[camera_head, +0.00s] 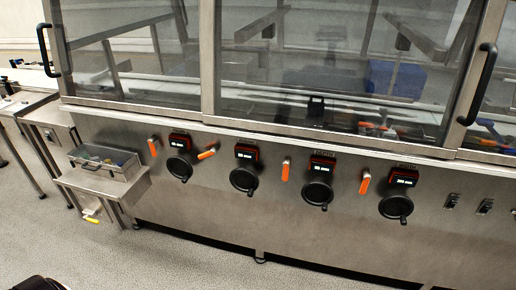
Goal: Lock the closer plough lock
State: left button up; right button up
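Orange lock levers sit beside the black handwheels on the steel machine front. The far-left lever (152,147) hangs nearly upright. The second lever (207,152) is turned well over, closer to level. The third (285,169) and fourth (364,182) stand nearly upright. The labels are too small to read, so I cannot tell which lever is the closer plough lock. A dark part at the bottom left edge may be mine, but it shows no fingers. I see neither gripper.
The handwheels (179,167) have small lit displays above them. Clear guard doors with black handles (478,84) cover the machine above. A steel box (106,169) stands on a side shelf at left, with a yellow-handled valve (90,217) below. The floor in front is clear.

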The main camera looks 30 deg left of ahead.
aim_at(212, 153)
jog(key=u, duration=1.3)
